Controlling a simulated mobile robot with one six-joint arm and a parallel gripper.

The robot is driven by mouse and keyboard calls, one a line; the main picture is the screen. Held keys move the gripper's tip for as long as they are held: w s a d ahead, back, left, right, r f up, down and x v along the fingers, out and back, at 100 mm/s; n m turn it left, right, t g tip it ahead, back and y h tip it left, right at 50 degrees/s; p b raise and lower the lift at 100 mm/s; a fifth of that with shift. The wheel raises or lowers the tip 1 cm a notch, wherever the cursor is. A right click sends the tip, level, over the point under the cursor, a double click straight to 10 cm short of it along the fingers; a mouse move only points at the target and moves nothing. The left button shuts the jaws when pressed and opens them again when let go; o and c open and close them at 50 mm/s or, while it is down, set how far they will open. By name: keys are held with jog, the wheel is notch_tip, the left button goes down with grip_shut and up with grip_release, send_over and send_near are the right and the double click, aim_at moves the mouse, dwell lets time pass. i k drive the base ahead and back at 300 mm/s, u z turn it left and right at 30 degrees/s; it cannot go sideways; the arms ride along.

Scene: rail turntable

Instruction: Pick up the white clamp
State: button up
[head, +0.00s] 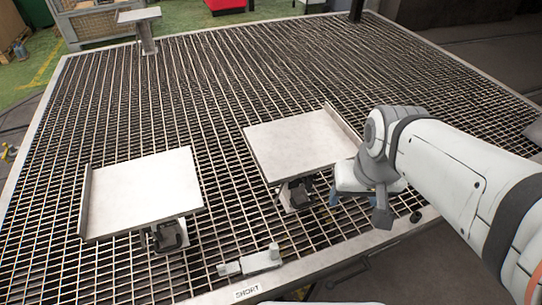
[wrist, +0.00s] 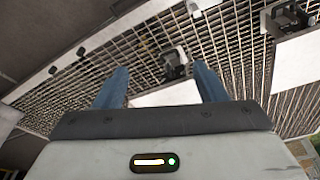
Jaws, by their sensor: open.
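The white clamp (head: 252,263) lies on the grating near the front edge, between the two front plates, beside the label reading SHORT. It is a pale block with a smaller end piece. In the wrist view a pale piece cut off by the top edge (wrist: 196,4) is probably this clamp. My gripper (head: 352,198) is by the right plate, to the right of the clamp and apart from it. In the wrist view its two blue fingers (wrist: 161,72) are spread with nothing held between them.
A right plate (head: 300,143) and a left plate (head: 145,192) stand on dark-footed supports on the grating (head: 240,75). A smaller raised plate (head: 139,15) stands at the far left. A metal rim borders the grating. Much of the far grating is clear.

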aim_at(252, 264)
jog(key=z, duration=0.05)
jog(key=k, duration=0.45)
jog(key=u, duration=0.7)
jog(key=i, duration=0.7)
jog(key=u, duration=0.1)
